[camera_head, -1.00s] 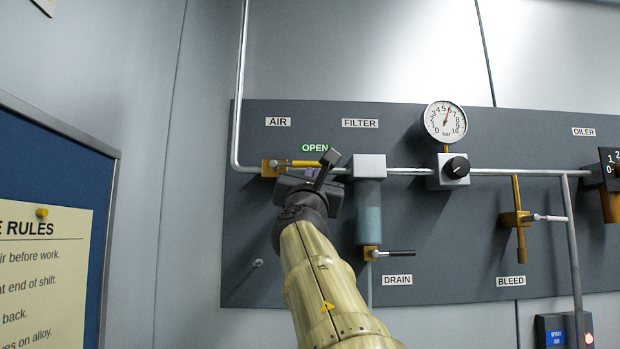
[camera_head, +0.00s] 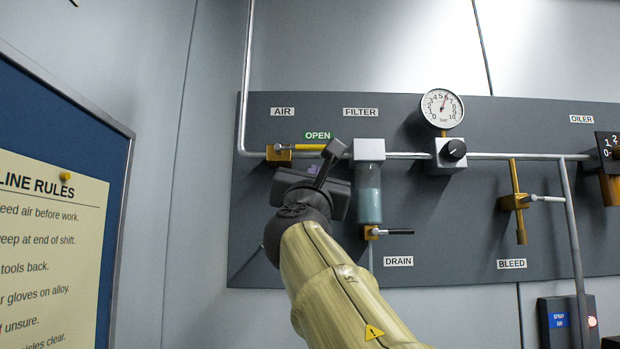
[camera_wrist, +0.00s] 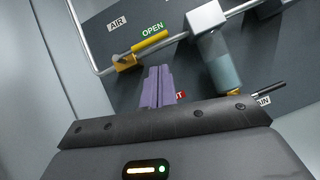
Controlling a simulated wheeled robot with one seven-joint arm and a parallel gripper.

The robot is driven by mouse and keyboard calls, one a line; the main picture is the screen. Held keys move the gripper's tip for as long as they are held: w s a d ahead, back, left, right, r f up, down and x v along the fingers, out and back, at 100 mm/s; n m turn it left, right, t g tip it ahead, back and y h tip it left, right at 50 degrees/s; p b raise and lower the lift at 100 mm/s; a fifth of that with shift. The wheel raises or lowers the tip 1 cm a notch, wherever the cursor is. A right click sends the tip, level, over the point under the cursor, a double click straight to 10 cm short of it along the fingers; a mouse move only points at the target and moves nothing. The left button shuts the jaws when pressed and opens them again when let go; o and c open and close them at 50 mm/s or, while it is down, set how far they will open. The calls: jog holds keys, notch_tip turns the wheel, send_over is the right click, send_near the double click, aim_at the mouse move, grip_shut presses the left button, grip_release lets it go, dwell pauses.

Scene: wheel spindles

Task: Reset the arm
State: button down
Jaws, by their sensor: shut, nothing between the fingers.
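My gripper (camera_head: 315,170) is raised in front of the dark wall panel in the head view, just below the yellow air valve handle (camera_head: 308,147). In the wrist view its purple fingers (camera_wrist: 157,87) are together with nothing between them. The air valve (camera_wrist: 127,61) shows there beyond the fingertips, its handle lying roughly along the pipe under the green OPEN label (camera_wrist: 152,28). The fingers appear apart from the valve. In the head view my wrist hides most of the fingers.
The filter bowl (camera_head: 369,194) and drain valve (camera_head: 373,232) are close to the right of my gripper. Further right are the regulator knob (camera_head: 453,150), pressure gauge (camera_head: 442,108), bleed valve (camera_head: 515,202) and oiler (camera_head: 609,185). A blue notice board (camera_head: 100,120) stands at the left.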

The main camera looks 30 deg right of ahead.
dwell(0.3)
jog(key=w+a+f+m+g+y+p, duration=0.1)
jog(key=w+f+m+y, duration=0.15)
jog(key=w+f, duration=0.45)
jog(key=w+a+f+m+g+y+p, duration=0.15)
jog(key=w+f+y, duration=0.25)
jog(key=f, duration=0.8)
jog(key=a+f+m+g+y+p, duration=0.1)
jog(key=a+f+m+g+y, duration=0.15)
jog(key=f, duration=0.75)
jog(key=a+f+m+g+y+p, duration=0.15)
jog(key=f+m, duration=0.25)
jog(key=f, duration=0.5)
jog(key=s+a+f+m+g+y+p, duration=0.1)
jog(key=s+a+f+m+g+y, duration=0.2)
jog(key=f, duration=0.6)
jog(key=s+a+f+m+g+p, duration=0.1)
jog(key=s+a+f+m+g, duration=0.3)
jog(key=f, duration=0.5)
jog(key=s+a+f+m+g+y, duration=0.2)
jog(key=s+a+f+m, duration=0.2)
jog(key=s+f+m, duration=0.3)
jog(key=s+f+p, duration=0.1)
jog(key=s+f, duration=0.1)
jog(key=s, duration=0.3)
jog(key=shift+s+f+g, duration=0.2)
jog(key=shift+s+g, duration=0.15)
jog(key=shift+s, duration=0.05)
